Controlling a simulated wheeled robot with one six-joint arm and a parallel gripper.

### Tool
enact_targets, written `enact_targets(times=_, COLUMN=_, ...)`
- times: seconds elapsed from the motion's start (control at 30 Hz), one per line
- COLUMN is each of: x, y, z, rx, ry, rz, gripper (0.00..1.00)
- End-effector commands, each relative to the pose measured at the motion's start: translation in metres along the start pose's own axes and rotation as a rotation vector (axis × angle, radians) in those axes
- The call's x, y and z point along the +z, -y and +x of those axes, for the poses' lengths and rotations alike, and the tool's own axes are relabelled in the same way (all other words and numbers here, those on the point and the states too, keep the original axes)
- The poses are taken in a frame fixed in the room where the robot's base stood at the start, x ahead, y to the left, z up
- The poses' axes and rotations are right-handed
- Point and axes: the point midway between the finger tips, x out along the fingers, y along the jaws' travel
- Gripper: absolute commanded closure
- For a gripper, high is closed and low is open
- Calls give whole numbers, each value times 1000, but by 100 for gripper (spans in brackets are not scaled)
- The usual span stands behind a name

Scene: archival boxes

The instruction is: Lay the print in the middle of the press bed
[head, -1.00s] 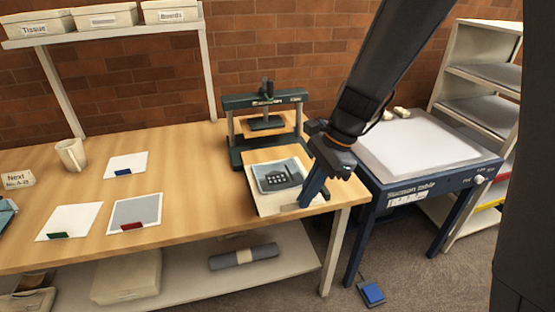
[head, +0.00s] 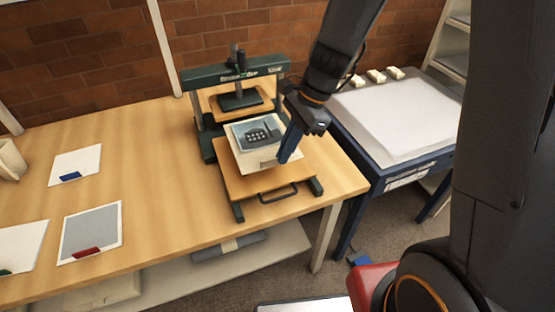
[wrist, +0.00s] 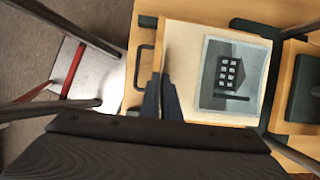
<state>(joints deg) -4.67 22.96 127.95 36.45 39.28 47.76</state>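The print (head: 257,133), a grey-blue picture of a dark building on a cream sheet, is over the wooden press bed (head: 285,184). It covers the bed's rear part, close to the press, with bare wood and a black handle in front. The wrist view also shows the print (wrist: 232,74), with the bed (wrist: 134,95) beside it. My gripper (head: 283,160) has its dark blue fingers close together at the sheet's front edge, and looks shut on it; the fingers (wrist: 161,103) show there in the wrist view too. Whether the sheet touches the bed is unclear.
The green press (head: 236,72) with its raised platen stands just behind the print. A suction table (head: 395,125) is at the right. Sheets with coloured tabs (head: 90,232) lie at the left. The table between them and the press is clear.

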Motion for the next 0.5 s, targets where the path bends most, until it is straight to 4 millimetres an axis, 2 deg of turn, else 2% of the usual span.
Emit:
enact_targets(times=0.1, x=-6, y=-1, z=15, rx=3, ry=0, rz=2, gripper=100)
enact_targets(times=0.27, x=-11, y=-1, z=26, rx=1, ry=1, rz=2, gripper=100)
enact_targets(times=0.5, x=-23, y=-1, z=54, rx=1, ry=1, rz=4, gripper=100)
